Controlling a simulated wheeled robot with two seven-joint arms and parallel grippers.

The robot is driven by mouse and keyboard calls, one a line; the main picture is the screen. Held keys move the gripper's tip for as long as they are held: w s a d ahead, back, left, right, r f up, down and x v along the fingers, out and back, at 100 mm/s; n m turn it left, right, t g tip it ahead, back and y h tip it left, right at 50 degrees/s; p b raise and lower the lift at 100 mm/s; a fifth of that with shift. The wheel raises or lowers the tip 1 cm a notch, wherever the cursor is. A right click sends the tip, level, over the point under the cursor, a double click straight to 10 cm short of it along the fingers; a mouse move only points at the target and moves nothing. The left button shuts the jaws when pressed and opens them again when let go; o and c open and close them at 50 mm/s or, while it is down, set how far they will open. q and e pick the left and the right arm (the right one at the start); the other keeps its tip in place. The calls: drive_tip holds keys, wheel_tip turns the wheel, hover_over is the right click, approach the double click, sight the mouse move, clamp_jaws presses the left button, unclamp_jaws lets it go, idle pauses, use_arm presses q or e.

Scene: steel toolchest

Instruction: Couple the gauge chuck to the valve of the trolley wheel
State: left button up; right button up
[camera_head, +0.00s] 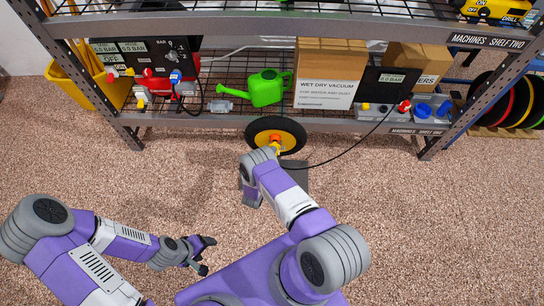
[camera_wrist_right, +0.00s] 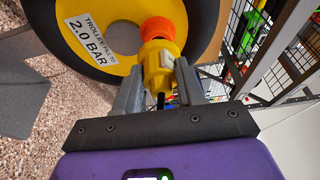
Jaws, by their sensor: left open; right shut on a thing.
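The trolley wheel (camera_head: 258,130), black tyre with yellow hub, stands in front of the lower shelf. In the right wrist view its hub (camera_wrist_right: 120,58) bears a label reading 2.0 BAR. An orange-red round part (camera_wrist_right: 160,30), at the valve's place, sits on the hub. My right gripper (camera_wrist_right: 160,82) is shut on the yellow gauge chuck (camera_wrist_right: 160,62), whose end meets the orange part. I cannot tell whether it is seated; the valve stem is hidden. My left gripper (camera_head: 206,256) is open and empty, low over the floor, away from the wheel.
A black hose (camera_head: 345,152) runs from the chuck to a gauge unit (camera_head: 385,82) on the lower shelf. That shelf also holds a green watering can (camera_head: 266,88) and a wet dry vacuum box (camera_head: 326,75). A grey block (camera_head: 296,177) stands by the wheel. Floor at left is clear.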

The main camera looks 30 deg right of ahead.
drive_tip(key=shift+w+d, duration=0.7)
drive_tip(key=shift+w, duration=0.25)
drive_tip(key=o, duration=1.2)
drive_tip(key=shift+o, duration=0.2)
drive_tip(key=shift+a, duration=0.1)
drive_tip(key=p+v, duration=0.2)
drive_tip(key=v, duration=0.5)
drive_tip(key=shift+s, duration=0.2)
drive_tip(key=shift+a, duration=0.15)
